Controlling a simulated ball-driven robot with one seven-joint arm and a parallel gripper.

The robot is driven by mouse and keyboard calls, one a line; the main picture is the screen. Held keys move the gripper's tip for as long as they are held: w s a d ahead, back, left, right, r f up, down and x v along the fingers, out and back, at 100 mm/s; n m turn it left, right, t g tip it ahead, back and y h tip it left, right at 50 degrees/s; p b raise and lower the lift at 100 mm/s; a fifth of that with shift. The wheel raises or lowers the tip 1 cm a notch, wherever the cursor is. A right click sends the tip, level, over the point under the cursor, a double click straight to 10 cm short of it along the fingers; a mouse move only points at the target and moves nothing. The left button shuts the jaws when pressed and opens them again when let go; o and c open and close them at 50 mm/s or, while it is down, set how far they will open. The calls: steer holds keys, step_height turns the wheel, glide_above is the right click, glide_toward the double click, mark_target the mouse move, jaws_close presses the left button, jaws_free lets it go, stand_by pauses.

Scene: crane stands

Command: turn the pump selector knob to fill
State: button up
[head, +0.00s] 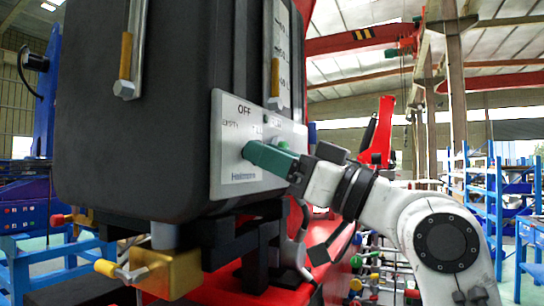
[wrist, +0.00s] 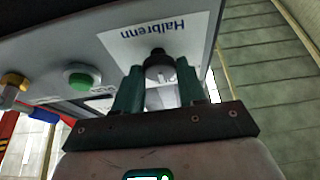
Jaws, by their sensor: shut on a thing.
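The white pump panel (head: 236,187) is on the side of a big black tank (head: 140,110). It reads OFF at the top and EMPTY at the left; the label on the right is partly covered. My gripper (head: 248,152) reaches in from the right with its green fingers at the panel, hiding the selector knob in the head view. In the wrist view, the dark round knob (wrist: 158,64) sits between the two fingers of my gripper (wrist: 157,78), which is shut on it. I cannot tell which way the knob points.
A brass block (head: 168,272) with a yellow-handled valve is below the tank. Blue shelving (head: 482,195) stands farther off at right.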

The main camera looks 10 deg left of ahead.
steer(key=shift+c, duration=0.9)
steer(key=shift+r+m+p, duration=0.1)
steer(key=shift+m+p, duration=0.3)
steer(key=m+t+h+p, duration=0.1)
steer(key=m+p, duration=0.3)
steer(key=m+t+h+p, duration=0.1)
steer(key=m+t+p, duration=0.1)
steer(key=m+p, duration=0.2)
steer(key=m+t+h+p, duration=0.1)
steer(key=m+h+p, duration=0.1)
steer(key=m+p, duration=0.2)
steer(key=shift+s+t, duration=0.15)
steer(key=shift+t, duration=0.15)
steer(key=o, duration=1)
